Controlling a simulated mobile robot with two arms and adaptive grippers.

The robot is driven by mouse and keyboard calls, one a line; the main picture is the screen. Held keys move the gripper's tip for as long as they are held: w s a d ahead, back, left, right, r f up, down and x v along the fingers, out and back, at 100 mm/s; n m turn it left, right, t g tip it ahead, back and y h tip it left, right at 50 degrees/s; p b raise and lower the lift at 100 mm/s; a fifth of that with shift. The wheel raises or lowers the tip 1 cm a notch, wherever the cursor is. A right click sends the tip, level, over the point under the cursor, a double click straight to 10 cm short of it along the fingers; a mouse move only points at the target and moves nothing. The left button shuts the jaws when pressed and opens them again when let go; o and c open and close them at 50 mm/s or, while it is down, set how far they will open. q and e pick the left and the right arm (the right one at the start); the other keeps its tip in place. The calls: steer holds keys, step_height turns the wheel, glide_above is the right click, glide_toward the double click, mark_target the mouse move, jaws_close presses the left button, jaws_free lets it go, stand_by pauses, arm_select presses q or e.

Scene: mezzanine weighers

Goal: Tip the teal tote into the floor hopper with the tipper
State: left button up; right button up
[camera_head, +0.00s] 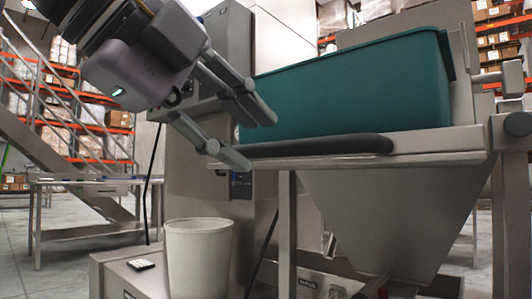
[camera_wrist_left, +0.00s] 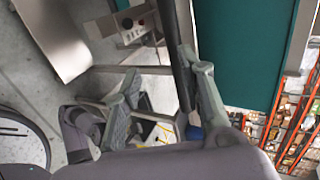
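The teal tote (camera_head: 350,88) sits upright on the steel cradle of the tipper (camera_head: 440,146), at the right in the head view. It also fills the upper right of the left wrist view (camera_wrist_left: 240,50). A black padded bar (camera_head: 320,146) runs along the cradle's front edge. My left gripper (camera_head: 252,137) is open at the bar's left end. In the left wrist view the bar (camera_wrist_left: 178,60) lies between the spread fingers, close to the right one; I cannot tell if they touch. The steel hopper (camera_head: 395,205) slopes down below the cradle. The tote's inside is hidden. My right gripper is not in view.
A white bin (camera_head: 198,258) stands on a low steel platform below my left gripper. A tall steel cabinet (camera_head: 222,50) rises behind it. Stairs (camera_head: 60,160) and a steel table stand at the left.

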arm_select(q)
steer(key=v, duration=0.6)
stand_by(0.4)
